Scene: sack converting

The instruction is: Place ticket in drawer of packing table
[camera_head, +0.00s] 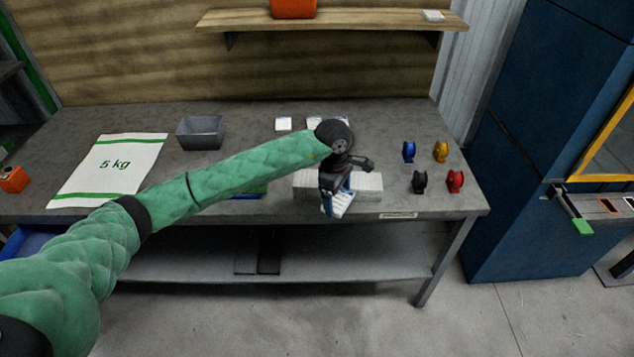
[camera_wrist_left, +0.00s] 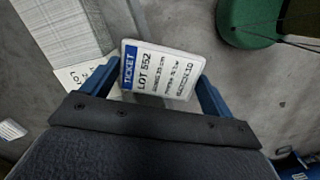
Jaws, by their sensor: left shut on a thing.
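The white ticket (camera_head: 342,203) with a blue band is held in my left gripper (camera_head: 333,200), at the front edge of the packing table (camera_head: 250,128). In the left wrist view the ticket (camera_wrist_left: 160,72) reads "TICKET LOT 552" and sits between the blue fingers of my left gripper (camera_wrist_left: 165,85), which is shut on it. A blue drawer (camera_head: 38,243) shows under the table's left front, partly hidden by my left arm; it looks pulled out. My right gripper is not in view.
A white stack (camera_head: 370,184) lies by the gripper. A lower shelf (camera_head: 350,262) runs underneath. A blue cabinet (camera_head: 545,130) stands right.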

